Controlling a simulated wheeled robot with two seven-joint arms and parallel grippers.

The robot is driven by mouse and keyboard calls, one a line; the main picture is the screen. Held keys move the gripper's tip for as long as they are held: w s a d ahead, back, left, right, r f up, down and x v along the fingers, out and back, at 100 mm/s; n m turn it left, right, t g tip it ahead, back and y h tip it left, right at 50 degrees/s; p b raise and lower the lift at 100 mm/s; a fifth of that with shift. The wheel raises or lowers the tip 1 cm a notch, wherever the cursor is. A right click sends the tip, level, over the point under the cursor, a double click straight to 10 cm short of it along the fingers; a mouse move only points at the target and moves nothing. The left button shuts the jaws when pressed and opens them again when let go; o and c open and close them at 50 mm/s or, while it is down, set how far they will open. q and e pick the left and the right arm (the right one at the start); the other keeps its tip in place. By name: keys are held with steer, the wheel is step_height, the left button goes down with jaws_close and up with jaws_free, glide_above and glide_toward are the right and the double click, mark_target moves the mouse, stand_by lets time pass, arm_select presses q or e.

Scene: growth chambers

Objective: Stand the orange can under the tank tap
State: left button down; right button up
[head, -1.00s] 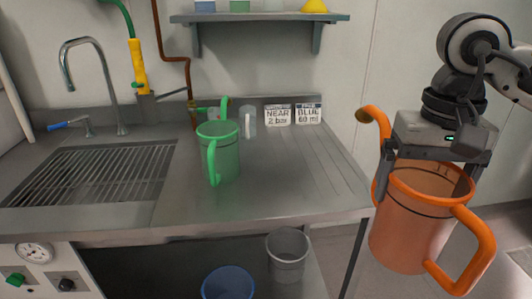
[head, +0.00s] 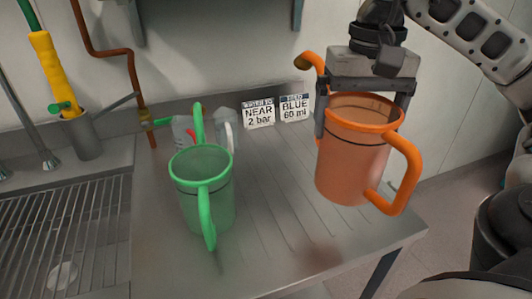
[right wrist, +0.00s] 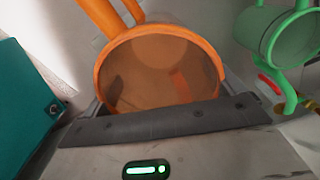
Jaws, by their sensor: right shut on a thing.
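The orange can (head: 350,165) is a see-through jug with a spout at its upper left and a loop handle at its right. My right gripper (head: 361,115) is shut on it near the rim, with one finger at each side. The can is upright or nearly so and seems to hang above the right part of the metal counter (head: 285,225). The right wrist view shows its open mouth and orange rim (right wrist: 160,75). I cannot make out a tank or its tap for certain. My left gripper is not in view.
A green can (head: 205,190) stands on the counter left of the orange one, with clear vessels behind it. Two signs (head: 258,113) stand at the back wall. A grated sink (head: 60,240) lies at the left. A teal block (right wrist: 25,105) shows in the right wrist view.

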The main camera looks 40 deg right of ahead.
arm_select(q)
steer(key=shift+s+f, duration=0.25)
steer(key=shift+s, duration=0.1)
arm_select(e)
steer(key=w+a+f, duration=0.1)
steer(key=w+f, duration=1.1)
steer(key=shift+a, duration=0.15)
arm_select(q)
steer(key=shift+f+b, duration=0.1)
steer(key=shift+b, duration=0.25)
arm_select(e)
steer(key=shift+f, duration=0.2)
steer(key=shift+f, duration=0.15)
steer(key=o, duration=0.7)
